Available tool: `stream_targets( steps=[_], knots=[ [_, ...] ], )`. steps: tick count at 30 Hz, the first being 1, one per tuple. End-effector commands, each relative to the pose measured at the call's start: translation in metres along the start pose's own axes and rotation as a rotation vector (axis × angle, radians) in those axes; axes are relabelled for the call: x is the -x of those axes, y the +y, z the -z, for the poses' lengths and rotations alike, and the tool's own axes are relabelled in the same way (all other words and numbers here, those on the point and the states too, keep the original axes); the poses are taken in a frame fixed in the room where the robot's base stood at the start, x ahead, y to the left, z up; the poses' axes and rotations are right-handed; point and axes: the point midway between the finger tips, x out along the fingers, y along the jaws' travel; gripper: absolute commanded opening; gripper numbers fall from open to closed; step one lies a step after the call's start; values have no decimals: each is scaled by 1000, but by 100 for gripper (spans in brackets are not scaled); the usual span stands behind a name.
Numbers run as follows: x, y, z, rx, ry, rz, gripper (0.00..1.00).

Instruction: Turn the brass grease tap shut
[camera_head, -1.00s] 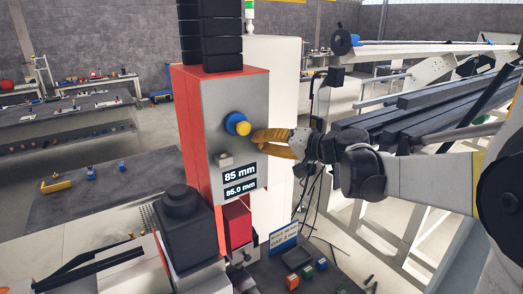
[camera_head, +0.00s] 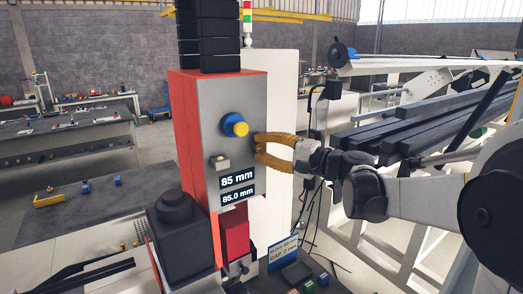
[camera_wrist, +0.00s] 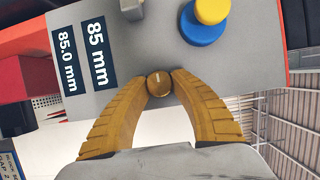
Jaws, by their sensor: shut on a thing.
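The brass grease tap (camera_wrist: 159,83) is a small round brass knob with a pale line on its face, at the edge of the grey panel in the wrist view. The line points toward the top of that picture. My gripper (camera_wrist: 160,77) has its two ochre fingers on either side of the knob, shut on it at the tips. In the head view my gripper (camera_head: 257,147) reaches from the right to the panel's right edge, its fingers bowed apart. I cannot make out the tap there.
The grey panel (camera_head: 208,112) on the red housing carries a blue and yellow knob (camera_head: 235,125), a small pale switch (camera_head: 219,162) and a display (camera_head: 238,180) reading 85 mm. Dark bars (camera_head: 415,130) lie on the rack at right. Cables (camera_head: 306,190) hang below my gripper.

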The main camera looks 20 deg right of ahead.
Motion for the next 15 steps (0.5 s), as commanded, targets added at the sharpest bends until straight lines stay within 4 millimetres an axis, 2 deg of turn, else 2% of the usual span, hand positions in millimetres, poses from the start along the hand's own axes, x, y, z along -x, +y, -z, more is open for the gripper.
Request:
stream_targets(
  steps=[14,15],
  knots=[
    [0,-1,0,-11,0,7,0],
    [0,-1,0,-11,0,7,39]
  ],
)
